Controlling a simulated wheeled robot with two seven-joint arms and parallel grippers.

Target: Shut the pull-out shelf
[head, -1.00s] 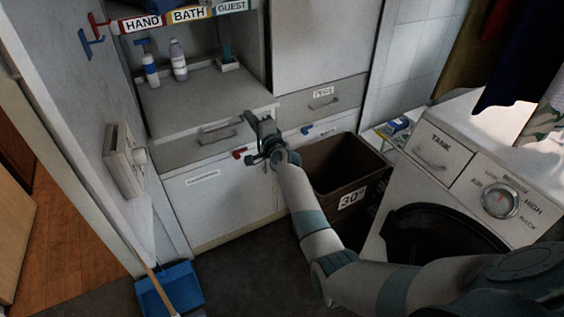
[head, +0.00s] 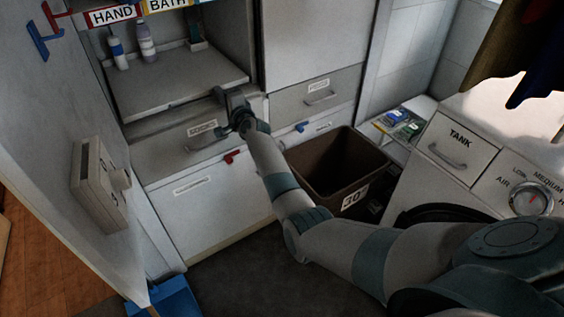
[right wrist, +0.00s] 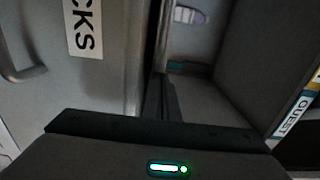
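The pull-out shelf (head: 185,85) is a pale board in the open cabinet bay, above the SOCKS drawer (head: 185,145). Its front edge appears close to the cabinet opening. My right gripper (head: 232,98) is at the right end of the shelf's front edge; whether it touches cannot be told. In the right wrist view its narrow dark fingers (right wrist: 162,100) look closed together, beside the shelf edge, with nothing seen between them. My left gripper is not in view.
A blue-labelled bottle (head: 118,53) and a pale purple bottle (head: 146,42) stand upright at the shelf's back. A washer (head: 462,145) is at the right.

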